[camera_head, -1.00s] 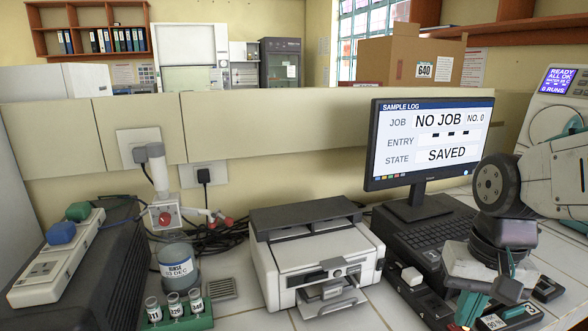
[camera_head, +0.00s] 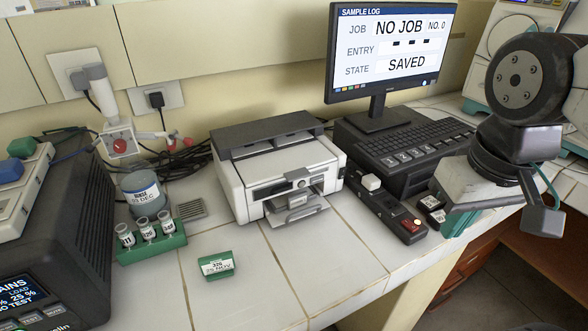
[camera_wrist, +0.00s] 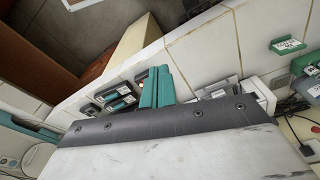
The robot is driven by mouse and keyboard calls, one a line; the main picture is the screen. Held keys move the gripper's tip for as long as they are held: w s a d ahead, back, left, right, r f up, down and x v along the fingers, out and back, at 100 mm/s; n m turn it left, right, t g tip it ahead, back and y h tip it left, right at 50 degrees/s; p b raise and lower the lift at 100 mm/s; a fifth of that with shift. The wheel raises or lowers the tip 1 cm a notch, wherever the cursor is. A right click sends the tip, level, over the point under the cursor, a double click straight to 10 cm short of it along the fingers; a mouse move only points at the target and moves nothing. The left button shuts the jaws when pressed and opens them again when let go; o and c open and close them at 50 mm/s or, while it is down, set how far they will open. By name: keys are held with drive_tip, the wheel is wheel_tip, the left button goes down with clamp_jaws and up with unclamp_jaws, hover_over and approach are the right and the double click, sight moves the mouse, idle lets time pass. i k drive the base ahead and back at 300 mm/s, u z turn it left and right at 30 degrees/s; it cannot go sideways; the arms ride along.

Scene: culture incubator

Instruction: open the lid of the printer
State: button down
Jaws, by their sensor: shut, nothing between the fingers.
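The printer (camera_head: 277,172) is a white box with a dark grey top on the tiled counter, left of the keyboard. Its dark lid (camera_head: 265,133) lies down along the back of the top. A control panel and a grey output tray show at its front. In the wrist view, part of a white and grey body, likely the printer, shows beyond the wrist plate (camera_wrist: 150,150). My gripper (camera_wrist: 157,88) has teal fingers, shut and empty. In the head view, it is right of the printer, apart from it, mostly hidden behind my wrist.
A monitor (camera_head: 388,55) stands behind the keyboard (camera_head: 415,142). A dark device with buttons (camera_head: 385,207) lies right of the printer. A small green labelled box (camera_head: 218,265) is in front, with a green vial rack (camera_head: 150,240) to the left. Bare tiles lie before the printer.

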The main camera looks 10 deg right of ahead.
sight(293, 163)
drive_tip(key=k, duration=1.3)
drive_tip(key=z, duration=0.65)
drive_tip(key=i, duration=1.15)
drive_tip(key=u, duration=0.2)
